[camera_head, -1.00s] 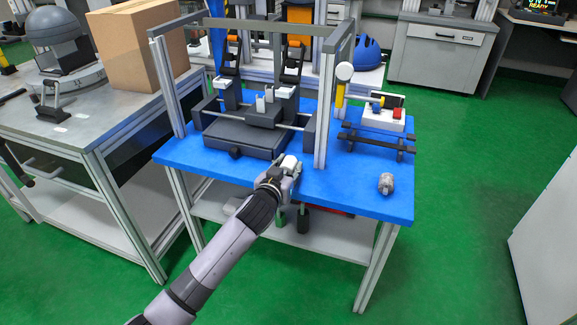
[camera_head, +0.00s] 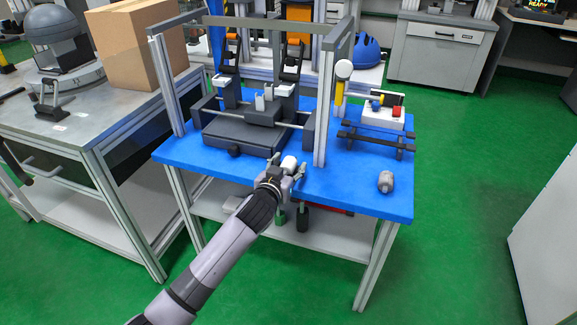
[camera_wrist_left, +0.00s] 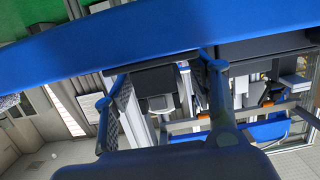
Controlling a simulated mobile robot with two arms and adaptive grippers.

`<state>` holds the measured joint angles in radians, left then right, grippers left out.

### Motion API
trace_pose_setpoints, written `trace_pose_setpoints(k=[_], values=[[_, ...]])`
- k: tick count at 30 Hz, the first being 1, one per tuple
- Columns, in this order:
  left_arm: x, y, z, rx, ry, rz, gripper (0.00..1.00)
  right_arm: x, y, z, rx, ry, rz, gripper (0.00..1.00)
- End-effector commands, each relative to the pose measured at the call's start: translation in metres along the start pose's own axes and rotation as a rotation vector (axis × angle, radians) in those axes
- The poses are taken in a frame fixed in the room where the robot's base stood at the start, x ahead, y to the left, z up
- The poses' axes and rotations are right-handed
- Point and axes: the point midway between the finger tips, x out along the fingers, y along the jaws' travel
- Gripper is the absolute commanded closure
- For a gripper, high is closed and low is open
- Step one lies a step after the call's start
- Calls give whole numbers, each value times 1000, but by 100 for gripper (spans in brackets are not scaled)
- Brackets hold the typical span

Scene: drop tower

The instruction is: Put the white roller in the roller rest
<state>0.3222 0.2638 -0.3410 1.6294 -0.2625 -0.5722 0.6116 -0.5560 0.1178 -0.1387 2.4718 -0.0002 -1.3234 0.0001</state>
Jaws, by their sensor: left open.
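A small white rounded piece, which looks like the white roller (camera_head: 289,161), is at the front edge of the blue table in the head view. My left gripper (camera_head: 287,171) is open, with its fingers close around or just in front of this piece; contact cannot be told. A dark rack with crossbars, which looks like the roller rest (camera_head: 377,138), stands on the table's right side. My right gripper is not in view.
A pale grey cylinder (camera_head: 386,181) lies at the table's right front. The metal frame's upright (camera_head: 322,120) stands between my gripper and the rack. A dark carriage unit (camera_head: 235,136) sits left.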

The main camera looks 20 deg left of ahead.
Motion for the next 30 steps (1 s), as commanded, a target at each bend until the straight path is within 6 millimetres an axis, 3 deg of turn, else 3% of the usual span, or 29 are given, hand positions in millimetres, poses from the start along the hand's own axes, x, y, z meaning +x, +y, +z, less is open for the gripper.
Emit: trace_pose_setpoints(k=[8,13,24,30], values=[[0,-2,4,1,-9,-4,45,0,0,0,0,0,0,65],[-12,-1,4,0,-7,-3,45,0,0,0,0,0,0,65],[-83,0,2,0,-3,0,45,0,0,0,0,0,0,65],[-111,0,1,0,-2,0,45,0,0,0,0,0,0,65]])
